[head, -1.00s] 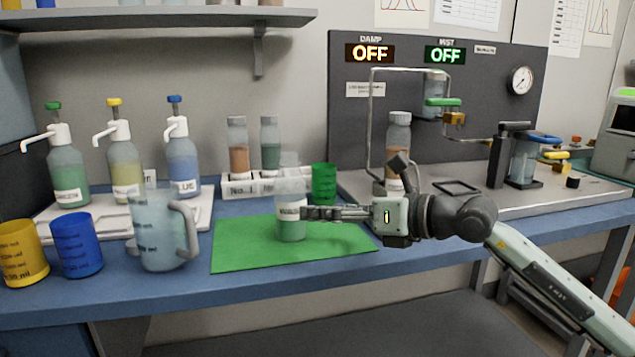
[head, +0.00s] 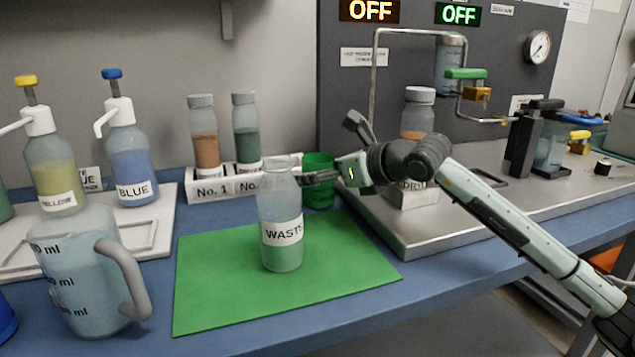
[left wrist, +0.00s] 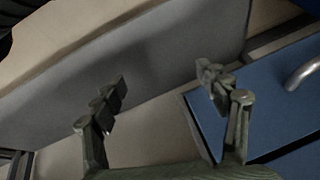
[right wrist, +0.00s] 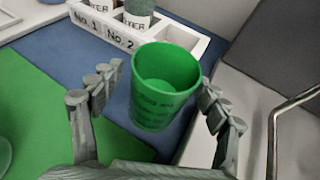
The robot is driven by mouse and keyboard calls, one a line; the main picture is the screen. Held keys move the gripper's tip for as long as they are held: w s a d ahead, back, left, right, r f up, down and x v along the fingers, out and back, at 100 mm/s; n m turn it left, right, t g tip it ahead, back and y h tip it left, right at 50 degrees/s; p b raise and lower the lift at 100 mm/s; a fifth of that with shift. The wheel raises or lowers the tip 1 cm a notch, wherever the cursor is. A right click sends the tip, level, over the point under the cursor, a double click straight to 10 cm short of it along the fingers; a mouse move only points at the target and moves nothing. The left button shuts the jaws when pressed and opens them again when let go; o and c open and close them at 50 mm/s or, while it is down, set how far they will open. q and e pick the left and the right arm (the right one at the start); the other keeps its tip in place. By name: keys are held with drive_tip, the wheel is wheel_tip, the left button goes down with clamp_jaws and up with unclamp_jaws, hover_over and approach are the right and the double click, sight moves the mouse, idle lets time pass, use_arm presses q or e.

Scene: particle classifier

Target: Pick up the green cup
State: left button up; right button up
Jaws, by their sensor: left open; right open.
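The green cup (head: 318,190) stands upright on the blue bench, behind the green mat and in front of the bottle rack's right end. In the right wrist view the green cup (right wrist: 164,85) is open-topped and looks empty, between the two open fingers. My right gripper (head: 312,178) is at the cup in the head view; in the right wrist view its fingers (right wrist: 158,100) lie either side of the cup, with contact unclear. My left gripper (left wrist: 170,105) is open and empty, away from the cup; it is not in the head view.
A WASTE bottle (head: 281,225) stands on the green mat (head: 215,290), close left of the right gripper. The rack (head: 222,186) holds two bottles behind. A metal platform (head: 400,238) lies right of the cup. A clear jug (head: 85,285) stands at front left.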

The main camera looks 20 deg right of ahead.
drive_tip(key=shift+x, duration=1.9)
use_arm(q)
drive_tip(key=shift+s+a+f+g, duration=0.1)
drive_tip(key=shift+s+a+g, duration=0.3)
drive_tip(key=shift+s, duration=0.2)
drive_tip(key=shift+s+a+f+g, duration=0.1)
drive_tip(key=shift+s+a+g, duration=0.2)
drive_tip(key=shift+s+a, duration=0.25)
use_arm(e)
drive_tip(key=shift+d, duration=0.1)
drive_tip(key=c, duration=1.4)
